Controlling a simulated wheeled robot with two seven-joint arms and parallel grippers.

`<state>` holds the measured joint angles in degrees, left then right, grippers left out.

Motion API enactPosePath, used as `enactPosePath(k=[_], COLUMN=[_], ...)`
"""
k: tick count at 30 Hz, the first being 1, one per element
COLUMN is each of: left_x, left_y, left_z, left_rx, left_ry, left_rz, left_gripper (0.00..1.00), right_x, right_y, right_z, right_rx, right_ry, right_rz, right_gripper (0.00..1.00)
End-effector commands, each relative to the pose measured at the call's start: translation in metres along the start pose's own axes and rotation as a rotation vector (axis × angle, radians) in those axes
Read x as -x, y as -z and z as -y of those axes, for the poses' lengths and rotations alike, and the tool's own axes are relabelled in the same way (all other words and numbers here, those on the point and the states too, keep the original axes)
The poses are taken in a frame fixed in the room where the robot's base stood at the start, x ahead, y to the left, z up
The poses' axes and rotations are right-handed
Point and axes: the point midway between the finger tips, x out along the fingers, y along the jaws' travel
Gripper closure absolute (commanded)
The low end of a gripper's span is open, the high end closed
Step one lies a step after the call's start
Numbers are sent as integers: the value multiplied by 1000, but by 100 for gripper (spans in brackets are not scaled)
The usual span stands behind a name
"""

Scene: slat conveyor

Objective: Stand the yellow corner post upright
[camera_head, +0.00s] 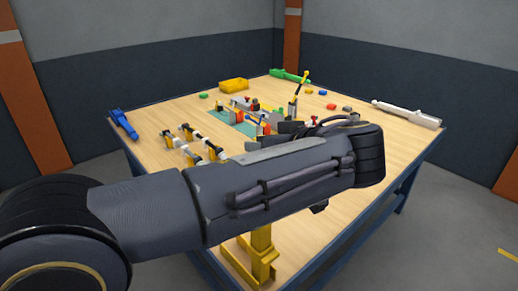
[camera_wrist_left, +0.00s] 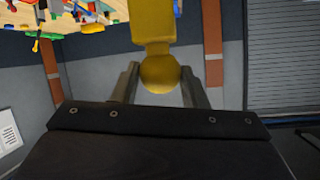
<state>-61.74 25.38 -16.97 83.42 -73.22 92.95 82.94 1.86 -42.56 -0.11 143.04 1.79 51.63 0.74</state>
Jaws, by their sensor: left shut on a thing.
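The yellow corner post (camera_head: 262,240) shows below my left forearm in the head view, near the front of the table. Its visible part looks roughly upright, and its upper end is hidden behind the forearm. A flat yellow angled piece (camera_head: 236,265) lies at its foot; I cannot tell whether the two are joined or touching. In the left wrist view the post (camera_wrist_left: 153,25) ends in a rounded knob between the two fingers of my left gripper (camera_wrist_left: 160,82), which is shut on it. My right gripper is not in view.
A cluster of small parts and clamps (camera_head: 190,140) stands mid-table, with a thin tilted yellow stick (camera_head: 300,84) rising there. A yellow bin (camera_head: 234,84) is at the back. A blue tool (camera_head: 123,124), a green one (camera_head: 290,75) and a white one (camera_head: 407,113) lie near the edges.

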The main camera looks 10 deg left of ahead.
Motion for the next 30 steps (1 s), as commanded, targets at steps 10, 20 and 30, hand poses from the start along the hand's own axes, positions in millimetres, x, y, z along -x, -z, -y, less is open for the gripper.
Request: enactPosePath(k=[10, 20, 30], left_x=[4, 3, 24], left_y=[-6, -4, -5], left_z=[-3, -3, -3], left_rx=[-12, -9, -6], left_ry=[-7, -5, -9], left_rz=[3, 2, 0], left_gripper=[100, 40, 40], right_x=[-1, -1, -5], right_y=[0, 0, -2], right_z=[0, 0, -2], right_rx=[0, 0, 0], right_ry=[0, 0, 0], right_rz=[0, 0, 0], right_gripper=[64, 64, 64])
